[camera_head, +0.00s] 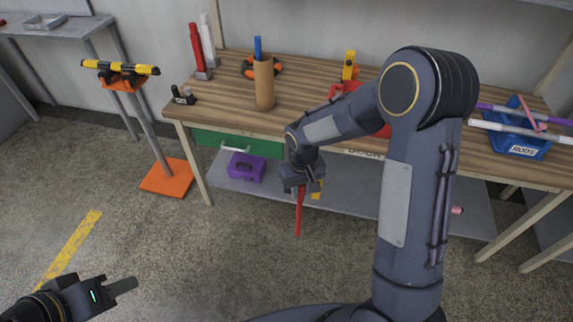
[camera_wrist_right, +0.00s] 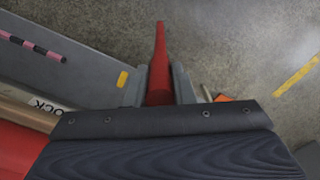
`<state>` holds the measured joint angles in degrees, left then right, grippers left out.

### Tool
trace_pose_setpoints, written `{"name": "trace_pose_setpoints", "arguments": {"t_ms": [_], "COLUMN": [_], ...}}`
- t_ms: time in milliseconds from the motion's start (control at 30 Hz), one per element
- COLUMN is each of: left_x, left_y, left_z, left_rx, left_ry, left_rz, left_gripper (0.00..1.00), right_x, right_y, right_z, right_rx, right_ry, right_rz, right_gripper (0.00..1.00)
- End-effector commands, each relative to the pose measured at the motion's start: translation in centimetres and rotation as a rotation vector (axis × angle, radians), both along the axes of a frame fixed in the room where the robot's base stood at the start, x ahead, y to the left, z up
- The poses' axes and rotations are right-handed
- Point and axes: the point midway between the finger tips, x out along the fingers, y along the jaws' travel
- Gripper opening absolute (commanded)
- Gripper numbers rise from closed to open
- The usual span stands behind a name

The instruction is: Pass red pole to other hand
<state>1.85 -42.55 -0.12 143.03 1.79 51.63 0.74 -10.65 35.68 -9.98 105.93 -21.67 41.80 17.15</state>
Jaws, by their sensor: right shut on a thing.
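The red pole (camera_head: 299,218) hangs down from my right gripper (camera_head: 302,188), in front of the workbench edge. In the right wrist view the red pole (camera_wrist_right: 160,50) sits between the two fingers of my right gripper (camera_wrist_right: 160,86), which are shut on it, and points away from the palm. Its upper part is hidden by the gripper. My left gripper (camera_head: 120,288) is low at the bottom left, well apart from the pole. Its fingers show edge-on, so I cannot tell if they are open.
The wooden workbench (camera_head: 215,95) carries a cardboard tube (camera_head: 264,84) with a blue rod, another red rod (camera_head: 197,48) standing upright and a blue bin (camera_head: 515,145). An orange stand (camera_head: 166,177) holds a yellow-black rod (camera_head: 120,67). Floor between my grippers is clear.

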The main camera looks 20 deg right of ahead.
Motion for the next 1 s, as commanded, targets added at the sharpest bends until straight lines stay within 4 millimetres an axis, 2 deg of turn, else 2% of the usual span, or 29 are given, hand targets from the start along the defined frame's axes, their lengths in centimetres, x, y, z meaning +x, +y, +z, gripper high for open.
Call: {"name": "trace_pose_setpoints", "arguments": {"t_ms": [600, 800, 933, 1000], "left_x": [0.0, 0.0, 0.3, 1.1], "left_y": [0.0, 0.0, 0.0, 0.0], "left_z": [0.0, 0.0, 0.0, -0.2], "left_rx": [0.000, 0.000, 0.003, 0.010], "left_ry": [0.000, 0.000, -0.004, -0.016], "left_rz": [0.000, 0.000, -0.002, -0.006], "left_gripper": [0.36, 0.36, 0.38, 0.38], "right_x": [6.3, 7.4, 7.7, 7.7], "right_y": [13.6, 16.1, 16.7, 16.7], "right_z": [7.7, 9.3, 9.6, 9.7], "right_rx": [0.002, 0.002, 0.003, 0.003], "right_ry": [-0.005, -0.004, -0.003, -0.003], "right_rz": [0.534, 0.637, 0.663, 0.667], "right_gripper": [0.00, 0.00, 0.00, 0.00]}}
